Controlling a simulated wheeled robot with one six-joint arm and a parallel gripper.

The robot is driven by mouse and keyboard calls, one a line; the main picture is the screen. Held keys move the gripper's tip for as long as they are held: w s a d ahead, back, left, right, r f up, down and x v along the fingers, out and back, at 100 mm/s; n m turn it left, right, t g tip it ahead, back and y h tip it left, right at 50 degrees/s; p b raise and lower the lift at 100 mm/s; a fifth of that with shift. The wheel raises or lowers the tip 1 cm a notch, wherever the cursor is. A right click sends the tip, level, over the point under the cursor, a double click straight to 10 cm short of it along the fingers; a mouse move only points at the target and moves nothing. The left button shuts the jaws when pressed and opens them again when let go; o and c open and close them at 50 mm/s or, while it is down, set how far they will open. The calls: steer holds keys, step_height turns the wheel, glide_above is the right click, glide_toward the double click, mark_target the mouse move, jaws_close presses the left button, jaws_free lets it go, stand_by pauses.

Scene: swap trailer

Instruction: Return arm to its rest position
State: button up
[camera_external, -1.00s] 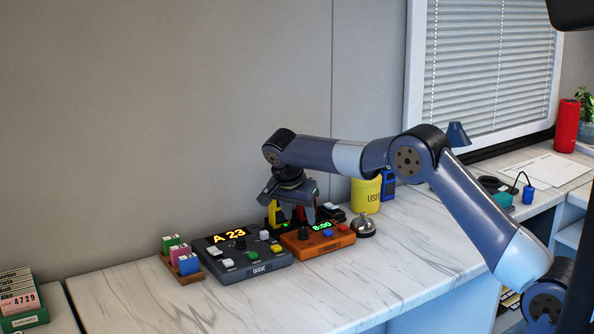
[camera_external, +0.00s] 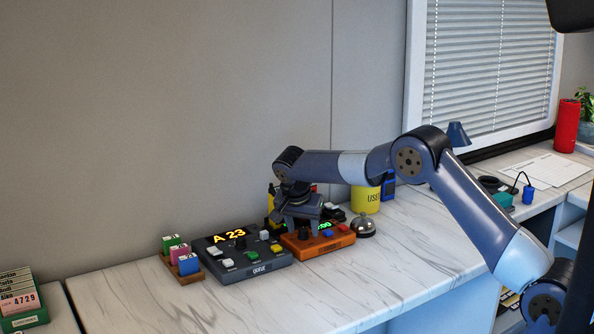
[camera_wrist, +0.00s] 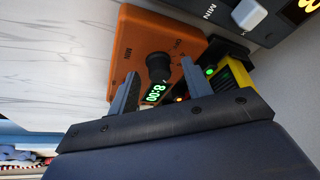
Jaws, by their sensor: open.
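My gripper (camera_external: 303,222) hangs jaws-down over the orange timer box (camera_external: 330,243) on the marble counter. The box has a black knob, a green display and coloured buttons. In the wrist view my gripper (camera_wrist: 155,88) is open, its two fingers apart on either side of the black knob (camera_wrist: 158,66). Whether the fingers touch the knob or the box, I cannot tell. My arm reaches in from the right, bent at the elbow.
A dark queue box (camera_external: 245,275) showing A 23 stands left of the orange box. A rack of coloured blocks (camera_external: 183,262) is further left. A silver bell (camera_external: 364,227) and a yellow cup (camera_external: 368,194) stand to the right. The front counter is clear.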

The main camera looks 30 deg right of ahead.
steer(key=n, duration=0.2)
steer(key=n+t+y, duration=0.1)
steer(key=n, duration=0.1)
steer(key=shift+s+d+n+y+p, duration=0.1)
steer(key=shift+d+n+y+p, duration=0.05)
steer(key=shift+n+y+p, duration=0.2)
steer(key=n+p, duration=0.1)
steer(key=n, duration=0.1)
steer(key=n+y+p, duration=0.1)
steer(key=n, duration=0.1)
steer(key=shift+d+n+t+y, duration=0.1)
steer(key=shift+n+t+y, duration=0.15)
steer(key=shift+n+t, duration=0.15)
steer(key=shift+d+n+g+y+p, duration=0.15)
steer(key=shift+n+y+p, duration=0.55)
steer(key=shift+n, duration=0.7)
steer(key=shift+n+g+y+p, duration=0.15)
steer(key=shift+n+y+p, duration=0.25)
steer(key=shift+n+p, duration=0.75)
steer(key=shift+d+n+g+y+p, duration=0.15)
steer(key=shift+n+y+p, duration=0.25)
steer(key=shift+n, duration=0.65)
steer(key=shift+a+n+g+y+p, duration=0.15)
steer(key=shift+n+y+p, duration=0.25)
steer(key=shift+n, duration=0.65)
steer(key=shift+d+f, duration=0.1)
